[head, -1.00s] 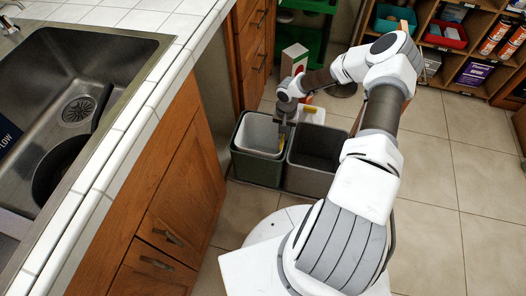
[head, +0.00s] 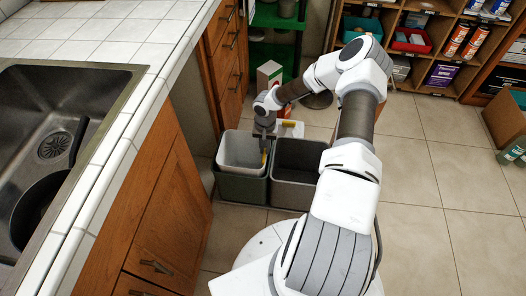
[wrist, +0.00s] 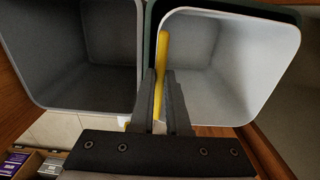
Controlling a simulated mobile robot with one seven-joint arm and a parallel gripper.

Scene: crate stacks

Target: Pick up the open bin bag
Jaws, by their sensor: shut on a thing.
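The open bin bag (head: 238,155) is a pale grey-white, box-shaped liner with its mouth upward. It stands above the rim of a dark green bin (head: 240,189), partly inside it. My gripper (head: 265,137) points down at the bag's right side and is shut on its edge. In the wrist view, my gripper (wrist: 161,80) meets the edge of the bag (wrist: 270,50), where a yellow strip (wrist: 163,50) runs beside the fingers. The gripped edge itself is mostly hidden by the fingers.
A grey open bin (head: 297,178) stands right beside the green one and looks empty. Wooden cabinets (head: 160,190) and a tiled counter with a sink (head: 60,120) are to the left. A carton (head: 269,75) stands behind the bins. Tiled floor (head: 430,200) at right is clear.

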